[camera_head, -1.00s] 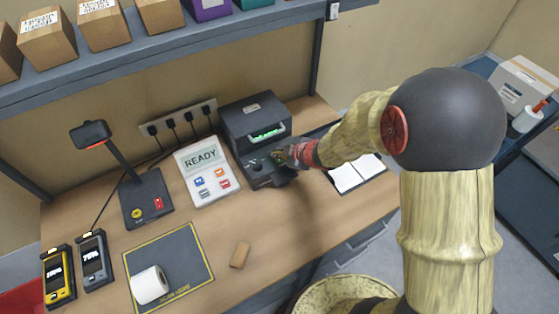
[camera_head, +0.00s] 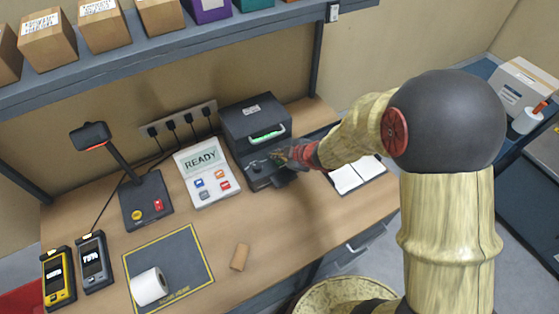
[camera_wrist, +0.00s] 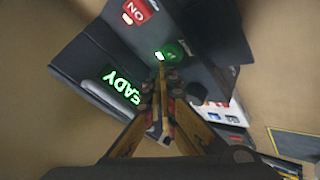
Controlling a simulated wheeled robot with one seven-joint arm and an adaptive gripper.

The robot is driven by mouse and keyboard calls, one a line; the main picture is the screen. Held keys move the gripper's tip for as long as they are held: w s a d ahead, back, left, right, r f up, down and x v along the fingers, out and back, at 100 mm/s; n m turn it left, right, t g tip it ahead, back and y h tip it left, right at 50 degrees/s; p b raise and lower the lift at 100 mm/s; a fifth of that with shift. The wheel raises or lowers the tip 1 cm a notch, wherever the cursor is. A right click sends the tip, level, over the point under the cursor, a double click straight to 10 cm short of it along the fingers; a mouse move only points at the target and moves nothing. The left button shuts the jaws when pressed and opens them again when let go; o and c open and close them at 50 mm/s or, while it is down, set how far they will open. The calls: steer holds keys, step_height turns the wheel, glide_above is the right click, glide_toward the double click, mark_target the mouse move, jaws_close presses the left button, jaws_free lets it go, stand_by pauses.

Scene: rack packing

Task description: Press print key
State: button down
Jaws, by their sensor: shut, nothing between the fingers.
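The dark label printer (camera_head: 252,122) stands on the bench against the wall, with a green-lit window on its front. In the wrist view its display (camera_wrist: 121,88) shows green lettering, partly cut off by my gripper. In the head view my gripper (camera_head: 281,156) is over the printer's front part.
A white panel (camera_head: 203,173) reading READY, with coloured keys, stands left of the printer. A scanner stand (camera_head: 146,200) is further left. A white roll (camera_head: 150,286) lies on a grey mat (camera_head: 190,252). An open notebook (camera_head: 352,174) lies to the right.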

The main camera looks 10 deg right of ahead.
mark_target(278, 163)
steer(key=shift+f, duration=0.1)
steer(key=shift+f, duration=0.3)
steer(key=shift+f+b, duration=0.4)
steer(key=shift+b, duration=0.15)
stand_by(0.6)
stand_by(0.4)
steer(key=shift+r+p, duration=0.8)
steer(key=shift+p, duration=0.1)
steer(key=shift+r, duration=0.15)
step_height(278, 163, up, 5)
steer(key=p, duration=0.5)
stand_by(0.3)
